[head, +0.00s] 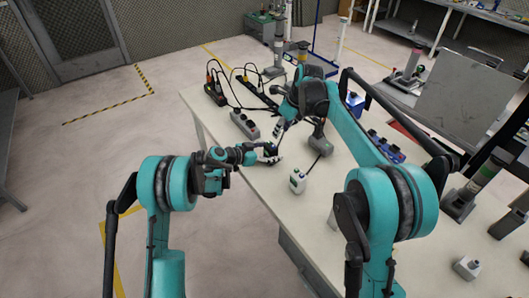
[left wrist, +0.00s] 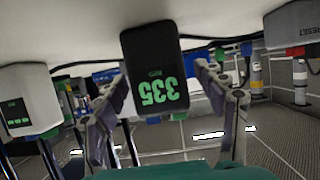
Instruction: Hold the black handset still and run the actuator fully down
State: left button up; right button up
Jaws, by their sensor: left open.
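The black handset (left wrist: 154,70) shows a green "335" readout in the left wrist view, upside down. It lies between the two spread fingers of my left gripper (left wrist: 163,78), with a gap on its right side; contact on its left side is unclear. In the head view my left gripper (head: 274,155) is at the table's left edge, and the handset is a small dark shape (head: 270,149) there, partly hidden. My right gripper (head: 283,130) hangs just above it, small and partly covered by its own arm; its finger state is unclear. I cannot tell which thing is the actuator.
A white box marked RESET (left wrist: 292,25) shows in the left wrist view.

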aim_at(278, 150)
pick_arm(q)
jog(key=shift+x, duration=1.95)
jog(key=c, duration=1.4)
jog(key=shift+c, duration=0.2)
pick_arm(e)
grip_shut()
pick_arm(q)
jog(key=shift+c, duration=0.2)
